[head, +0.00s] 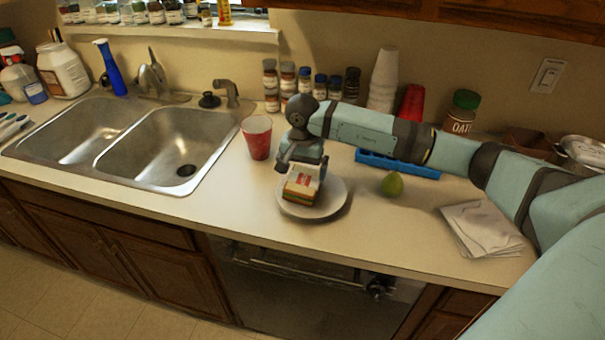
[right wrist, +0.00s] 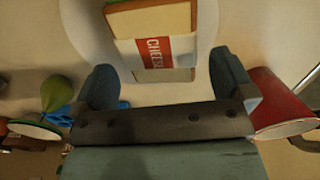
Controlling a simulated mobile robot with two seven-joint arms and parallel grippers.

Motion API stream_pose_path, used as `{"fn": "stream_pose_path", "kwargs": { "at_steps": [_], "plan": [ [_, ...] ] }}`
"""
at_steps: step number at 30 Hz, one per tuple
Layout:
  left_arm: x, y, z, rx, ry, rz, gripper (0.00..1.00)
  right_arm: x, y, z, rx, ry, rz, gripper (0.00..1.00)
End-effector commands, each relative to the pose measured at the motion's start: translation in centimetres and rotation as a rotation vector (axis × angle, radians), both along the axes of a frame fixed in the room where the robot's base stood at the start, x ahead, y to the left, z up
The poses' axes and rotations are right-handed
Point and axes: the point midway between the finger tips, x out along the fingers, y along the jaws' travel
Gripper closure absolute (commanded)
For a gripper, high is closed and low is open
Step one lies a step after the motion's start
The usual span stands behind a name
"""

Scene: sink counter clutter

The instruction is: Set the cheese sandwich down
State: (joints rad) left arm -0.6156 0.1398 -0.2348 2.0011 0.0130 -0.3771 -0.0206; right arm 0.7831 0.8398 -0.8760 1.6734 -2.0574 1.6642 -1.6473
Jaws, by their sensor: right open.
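The cheese sandwich (head: 300,188), with a white and red label, rests on a white plate (head: 325,207) on the counter. In the right wrist view the sandwich (right wrist: 152,20) shows its red "CHEESE" label, with the pale plate (right wrist: 92,38) around it. My right gripper (head: 303,170) is just behind and above the sandwich in the head view. In the right wrist view its two fingers (right wrist: 167,80) are spread apart, with the sandwich beyond their tips and a gap visible. My left gripper is not in view.
A red cup (head: 257,137) stands close to the left of the gripper. Spice jars (head: 304,82) and white stacked cups (head: 383,80) stand behind. A double sink (head: 165,145) is at left.

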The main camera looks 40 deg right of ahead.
Motion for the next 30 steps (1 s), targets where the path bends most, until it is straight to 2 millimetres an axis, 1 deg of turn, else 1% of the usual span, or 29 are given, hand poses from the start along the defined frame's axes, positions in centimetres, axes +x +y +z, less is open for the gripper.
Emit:
{"fn": "stream_pose_path", "kwargs": {
  "at_steps": [1,6,9,13,15,19,30],
  "plan": [
    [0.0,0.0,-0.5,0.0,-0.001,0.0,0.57,0.1,-0.1,1.0,-0.003,-0.005,0.001,0.0],
    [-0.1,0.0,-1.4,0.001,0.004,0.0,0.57,0.1,0.0,5.0,-0.002,-0.004,0.001,0.0],
    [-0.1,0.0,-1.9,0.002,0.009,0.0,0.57,0.0,-0.1,7.0,-0.002,-0.003,0.0,0.0],
    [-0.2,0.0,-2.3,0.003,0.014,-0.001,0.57,0.0,0.0,8.9,-0.001,-0.002,0.0,0.0],
    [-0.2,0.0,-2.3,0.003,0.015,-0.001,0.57,0.0,0.0,9.5,-0.001,-0.002,0.0,0.0],
    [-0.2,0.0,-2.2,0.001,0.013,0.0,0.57,0.0,0.0,10.1,-0.001,0.0,0.001,0.0],
    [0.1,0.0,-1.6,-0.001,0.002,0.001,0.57,0.0,0.0,10.1,-0.001,0.001,0.0,0.0]
  ]
}}
